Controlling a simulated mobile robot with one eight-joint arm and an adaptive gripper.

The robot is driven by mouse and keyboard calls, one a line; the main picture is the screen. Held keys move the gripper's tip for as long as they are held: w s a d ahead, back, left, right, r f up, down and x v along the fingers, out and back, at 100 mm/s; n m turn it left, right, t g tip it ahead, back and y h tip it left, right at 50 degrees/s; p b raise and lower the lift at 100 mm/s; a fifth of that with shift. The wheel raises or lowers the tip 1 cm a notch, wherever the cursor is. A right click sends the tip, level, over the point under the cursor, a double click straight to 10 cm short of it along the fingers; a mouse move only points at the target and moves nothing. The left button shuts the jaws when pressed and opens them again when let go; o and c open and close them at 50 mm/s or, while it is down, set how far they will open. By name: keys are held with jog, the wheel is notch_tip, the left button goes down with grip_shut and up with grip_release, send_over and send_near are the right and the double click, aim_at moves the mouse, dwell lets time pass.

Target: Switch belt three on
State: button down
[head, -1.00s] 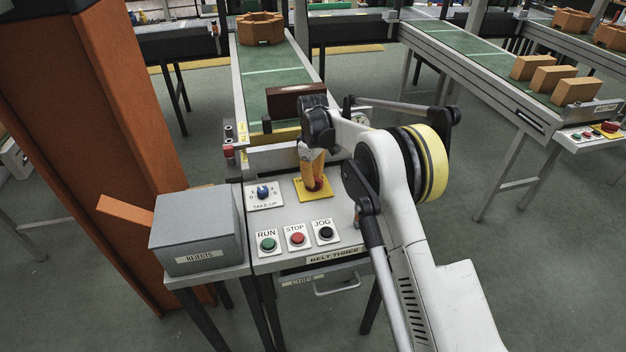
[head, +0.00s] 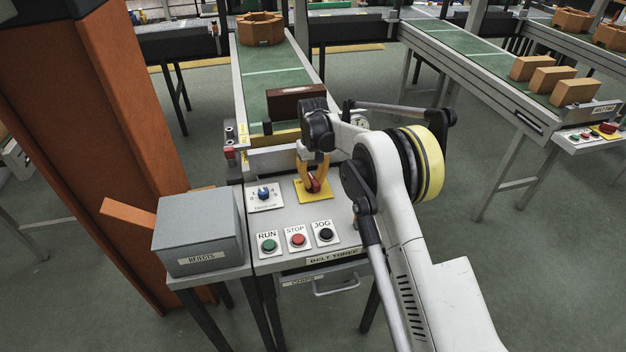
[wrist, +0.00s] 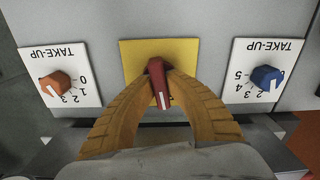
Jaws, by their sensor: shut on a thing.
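The belt three panel (head: 345,222) carries a red rotary switch handle (head: 313,185) on a yellow plate (head: 304,195). In the wrist view the same red handle (wrist: 159,84) stands mid-picture on its yellow plate (wrist: 131,52). A white line on the handle is slightly tilted and points towards the bottom of that view. My gripper (head: 312,176) has orange fingers, and its tips (wrist: 160,74) are shut on the handle from both sides. Plate markings around the handle are mostly hidden by the fingers. Green RUN (head: 268,245), red STOP (head: 297,240) and black JOG (head: 325,234) buttons sit nearer.
A blue take-up knob (head: 264,193) is left of the switch; an orange one (wrist: 55,84) shows in the wrist view. A grey rejects box (head: 197,235) stands left of the panel beside an orange column (head: 100,130). A dark brick (head: 296,101) lies on the belt behind.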

aim_at(313, 179)
jog(key=m, duration=0.5)
jog(key=shift+m+p, duration=0.3)
jog(key=shift+p, duration=0.05)
jog(key=m, duration=0.4)
jog(key=shift+m, duration=0.7)
jog(key=c, duration=1.4)
grip_release()
notch_tip(313, 179, up, 12)
